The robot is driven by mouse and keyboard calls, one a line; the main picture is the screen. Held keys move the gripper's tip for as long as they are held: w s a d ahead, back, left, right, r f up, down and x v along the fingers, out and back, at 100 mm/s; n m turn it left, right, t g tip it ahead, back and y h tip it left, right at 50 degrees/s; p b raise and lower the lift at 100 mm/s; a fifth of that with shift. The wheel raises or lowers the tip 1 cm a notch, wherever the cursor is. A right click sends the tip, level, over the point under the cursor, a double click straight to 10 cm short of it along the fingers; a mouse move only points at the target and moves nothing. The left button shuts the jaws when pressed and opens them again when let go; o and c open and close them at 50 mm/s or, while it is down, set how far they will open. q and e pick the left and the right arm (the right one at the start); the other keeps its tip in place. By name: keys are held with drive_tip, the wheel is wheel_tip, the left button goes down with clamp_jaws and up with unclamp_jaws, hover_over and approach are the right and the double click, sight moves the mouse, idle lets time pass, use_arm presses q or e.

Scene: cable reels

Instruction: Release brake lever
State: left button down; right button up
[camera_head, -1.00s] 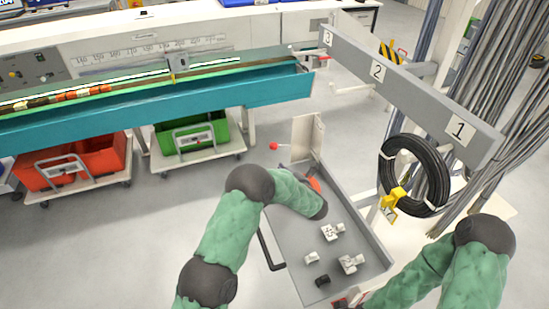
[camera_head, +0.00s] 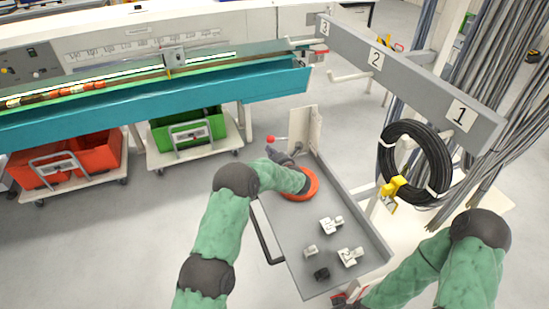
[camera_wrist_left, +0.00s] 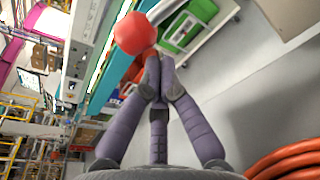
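The brake lever's red ball knob (camera_head: 271,139) sits on a thin rod beside the upright plate at the far end of the grey tray. In the left wrist view the red knob (camera_wrist_left: 131,33) is large, just beyond my fingertips. My left gripper (camera_head: 277,153) is close below the knob, pointing toward it. In the left wrist view its fingers (camera_wrist_left: 157,78) come together at the tips, with nothing seen between them. I cannot tell whether they touch the knob. My right arm comes in at the lower right; its gripper is not visible.
The grey tray (camera_head: 285,235) holds an orange coil (camera_head: 312,184) under my left forearm and several small fittings. A black cable coil (camera_head: 447,165) hangs on the numbered beam (camera_head: 410,85) to the right. A teal bench (camera_head: 215,98) stands behind, with crates on trolleys below.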

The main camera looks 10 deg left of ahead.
use_arm(q)
drive_tip(key=shift+w+a, duration=0.35)
drive_tip(key=shift+w, duration=0.05)
drive_tip(key=shift+w+d+r+m+p, duration=0.1)
drive_tip(key=shift+r+m+p, duration=0.4)
drive_tip(key=shift+r, duration=0.3)
drive_tip(key=shift+w+d+r+m+p, duration=0.1)
drive_tip(key=shift+r+m+p, duration=0.35)
drive_tip(key=shift+r, duration=0.3)
wheel_tip(320, 180, up, 6)
drive_tip(key=m+y+p, duration=0.1)
drive_tip(key=m+p, duration=0.2)
hover_over(270, 142)
drive_tip(key=w+d, duration=0.1)
drive_tip(key=d, duration=0.2)
drive_tip(key=shift+w+r, duration=0.1)
drive_tip(key=shift+w, duration=0.05)
